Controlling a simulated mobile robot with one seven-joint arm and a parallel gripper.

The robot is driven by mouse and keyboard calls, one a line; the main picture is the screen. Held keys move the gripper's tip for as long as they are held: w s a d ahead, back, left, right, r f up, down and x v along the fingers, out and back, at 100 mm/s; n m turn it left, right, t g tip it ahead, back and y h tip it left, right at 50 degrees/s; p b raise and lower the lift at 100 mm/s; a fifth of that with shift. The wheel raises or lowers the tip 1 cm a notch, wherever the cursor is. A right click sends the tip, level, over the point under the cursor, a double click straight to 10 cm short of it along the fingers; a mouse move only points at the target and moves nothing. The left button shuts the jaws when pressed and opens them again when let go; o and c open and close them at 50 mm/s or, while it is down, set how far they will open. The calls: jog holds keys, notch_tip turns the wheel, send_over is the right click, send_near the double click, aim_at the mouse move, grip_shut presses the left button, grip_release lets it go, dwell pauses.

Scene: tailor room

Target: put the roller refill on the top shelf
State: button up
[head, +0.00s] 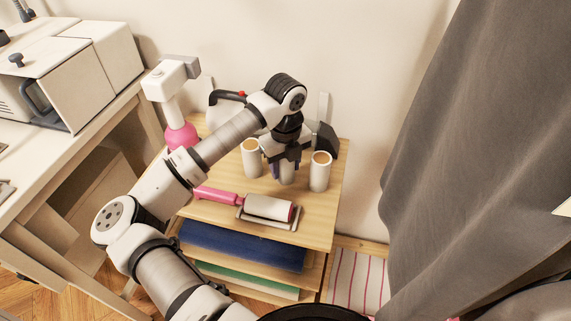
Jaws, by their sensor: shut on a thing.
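My gripper (286,160) points down over the wooden shelf unit's top shelf (318,225). A second white refill (251,160) stands upright just left of the gripper. A third refill (320,173) stands upright just to its right. Both have tan open tops and are apart from the held one.
A lint roller with a pink handle (268,208) lies on a stand in front of the refills. A white iron (228,108) and a pink-based steamer (182,134) are behind left. Folded blue cloth (243,246) fills the shelf below. A grey curtain (470,150) hangs at right.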

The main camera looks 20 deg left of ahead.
jog(key=o, duration=1)
jog(key=shift+r, duration=0.1)
notch_tip(320, 180, up, 11)
jog(key=shift+r, duration=0.55)
